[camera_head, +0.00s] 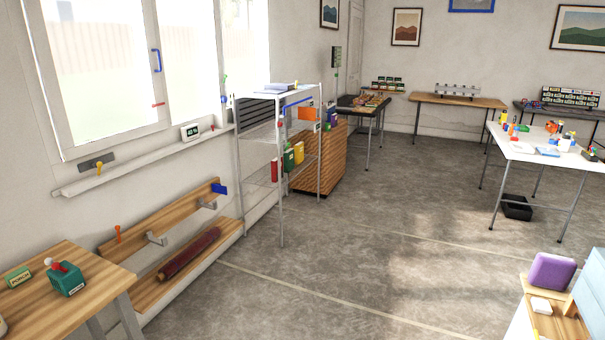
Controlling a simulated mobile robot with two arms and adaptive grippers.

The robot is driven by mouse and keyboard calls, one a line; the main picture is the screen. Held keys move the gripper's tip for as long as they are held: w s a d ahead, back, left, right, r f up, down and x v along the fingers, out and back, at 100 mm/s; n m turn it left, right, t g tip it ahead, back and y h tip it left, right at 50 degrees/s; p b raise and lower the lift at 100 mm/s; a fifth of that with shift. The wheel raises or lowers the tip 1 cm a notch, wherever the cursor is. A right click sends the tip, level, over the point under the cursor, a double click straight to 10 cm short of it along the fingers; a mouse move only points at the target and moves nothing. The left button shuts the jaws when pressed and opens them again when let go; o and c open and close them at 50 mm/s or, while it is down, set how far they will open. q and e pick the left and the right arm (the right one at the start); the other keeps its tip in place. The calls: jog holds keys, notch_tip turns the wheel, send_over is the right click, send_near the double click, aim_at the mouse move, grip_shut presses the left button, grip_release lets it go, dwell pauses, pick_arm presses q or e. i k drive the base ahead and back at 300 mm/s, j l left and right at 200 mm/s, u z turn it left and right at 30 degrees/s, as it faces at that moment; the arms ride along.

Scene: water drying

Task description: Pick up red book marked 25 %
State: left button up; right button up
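A narrow red book-like item (275,171) stands upright on the middle shelf of the white metal rack (281,210) by the window wall. Any marking on it is too small to read. A green item (288,160) and a yellow item (299,153) stand to its right on the same shelf. Neither of my grippers is in view, and nothing shows what they hold.
A wooden cabinet (325,165) stands just behind the rack. A low wooden bench (160,262) with a dark red roll (189,252) runs along the left wall. A wooden table (90,300) is at front left, a white table (545,155) at right. The middle floor is clear.

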aim_at(274, 164)
jog(key=i+l+z, duration=0.35)
jog(key=i, duration=0.45)
jog(key=i+z, duration=0.35)
jog(key=i, duration=0.45)
jog(key=i+l+u, duration=0.2)
jog(key=i+u, duration=0.25)
jog(key=i, duration=0.35)
jog(key=i+l+u, duration=0.4)
jog(key=i, duration=0.4)
jog(key=i+l+u, duration=0.45)
jog(key=i+l, duration=0.2)
jog(key=l, duration=0.15)
